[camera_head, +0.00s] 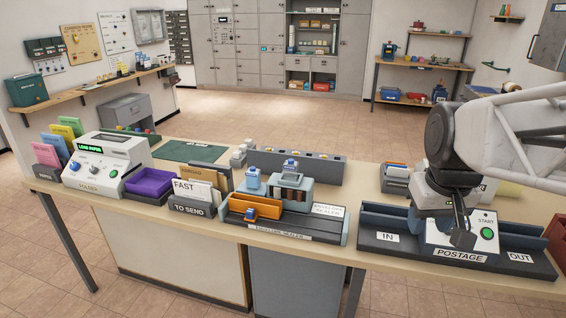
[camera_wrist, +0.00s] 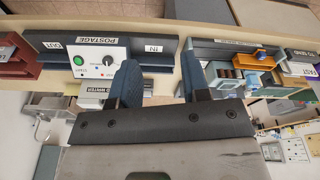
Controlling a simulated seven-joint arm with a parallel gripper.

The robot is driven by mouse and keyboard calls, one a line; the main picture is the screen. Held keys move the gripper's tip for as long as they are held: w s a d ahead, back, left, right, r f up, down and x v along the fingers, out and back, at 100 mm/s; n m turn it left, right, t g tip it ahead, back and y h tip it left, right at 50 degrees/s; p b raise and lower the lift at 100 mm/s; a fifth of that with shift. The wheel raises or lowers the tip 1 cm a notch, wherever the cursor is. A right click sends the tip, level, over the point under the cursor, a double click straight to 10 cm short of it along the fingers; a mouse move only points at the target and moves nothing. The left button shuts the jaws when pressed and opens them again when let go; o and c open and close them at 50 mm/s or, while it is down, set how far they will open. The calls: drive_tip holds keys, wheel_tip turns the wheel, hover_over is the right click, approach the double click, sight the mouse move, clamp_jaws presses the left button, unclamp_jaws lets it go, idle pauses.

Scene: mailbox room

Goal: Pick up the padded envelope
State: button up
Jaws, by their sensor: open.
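I cannot pick out the padded envelope for certain in either view. A pale yellow flat item (camera_head: 509,189) lies behind the postage machine, partly hidden by my arm, and I cannot tell what it is. Tan and white envelopes stand in the "TO SEND" holder (camera_head: 190,209) left of the middle. My gripper (camera_head: 462,236) hangs over the postage machine (camera_head: 491,235) at the right of the counter. In the wrist view, my gripper (camera_wrist: 155,78) has its two blue-grey fingers apart with nothing between them.
The envelope sealer (camera_head: 298,229) stands mid-counter, with an orange part (camera_head: 254,207). A purple tray (camera_head: 149,186) and a white folding machine (camera_head: 104,165) stand at the left. The postage machine sits between bays marked "IN" and "OUT". Bare counter (camera_head: 360,196) lies between sealer and postage machine.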

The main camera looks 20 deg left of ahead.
drive_tip(key=w+a+r+n+g, duration=0.1)
drive_tip(key=w+a+n, duration=0.7)
drive_tip(key=w+a, duration=1.9)
drive_tip(key=w+a+f+n, duration=0.1)
drive_tip(key=a+f, duration=0.4)
drive_tip(key=a, duration=0.9)
drive_tip(key=w+a+f+n, duration=0.1)
drive_tip(key=a+f+n, duration=0.2)
drive_tip(key=a, duration=1.1)
drive_tip(key=w+a+f+n+g, duration=0.1)
drive_tip(key=a+f+n, duration=0.1)
drive_tip(key=a+f, duration=0.5)
drive_tip(key=shift+a+f+n, duration=0.1)
drive_tip(key=shift+a+n, duration=0.3)
drive_tip(key=shift+a, duration=3)
drive_tip(key=shift+s+a+f, duration=0.1)
drive_tip(key=shift+a+f, duration=0.15)
drive_tip(key=shift+a, duration=0.2)
drive_tip(key=shift+f, duration=1.3)
